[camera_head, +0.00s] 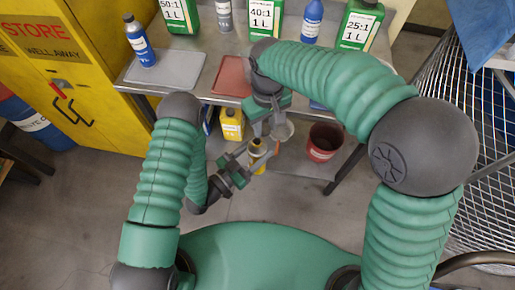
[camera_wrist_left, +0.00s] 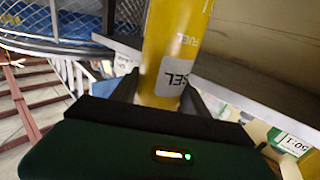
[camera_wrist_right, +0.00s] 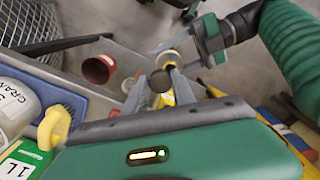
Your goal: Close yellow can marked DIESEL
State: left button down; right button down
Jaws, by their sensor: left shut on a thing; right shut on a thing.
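The yellow can (camera_head: 258,164) is in my left gripper (camera_head: 240,160), below the table's front edge. In the left wrist view the can (camera_wrist_left: 176,40) stands between the fingers (camera_wrist_left: 162,88), with an upside-down label ending in "SEL"; its top is out of that frame. My right gripper (camera_head: 268,128) is just above and beside the can. In the right wrist view its fingers (camera_wrist_right: 161,88) are shut on a small dark round piece, seemingly a cap (camera_wrist_right: 160,80). A pale round top (camera_wrist_right: 169,58) shows close beyond it by my left gripper. I cannot tell whether cap and can touch.
Another yellow container (camera_head: 231,124) and a dark red bucket (camera_head: 324,141) are under the table. Green jugs (camera_head: 264,18), bottles, a grey mat (camera_head: 166,70) and a red mat (camera_head: 232,76) are on the table. A yellow cabinet (camera_head: 65,60) is left, a wire cage (camera_head: 455,110) right.

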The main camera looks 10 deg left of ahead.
aim_at(258, 142)
jog(key=shift+s+a+r+n, duration=0.15)
jog(key=shift+a+r, duration=0.1)
jog(key=shift+a, duration=0.2)
jog(key=shift+s+a+r+n, duration=0.15)
jog(key=shift+a+r, duration=0.05)
jog(key=shift+a, duration=0.25)
jog(key=shift+f, duration=2)
jog(key=shift+r, duration=0.15)
jog(key=shift+f, duration=0.95)
jog(key=shift+f, duration=0.55)
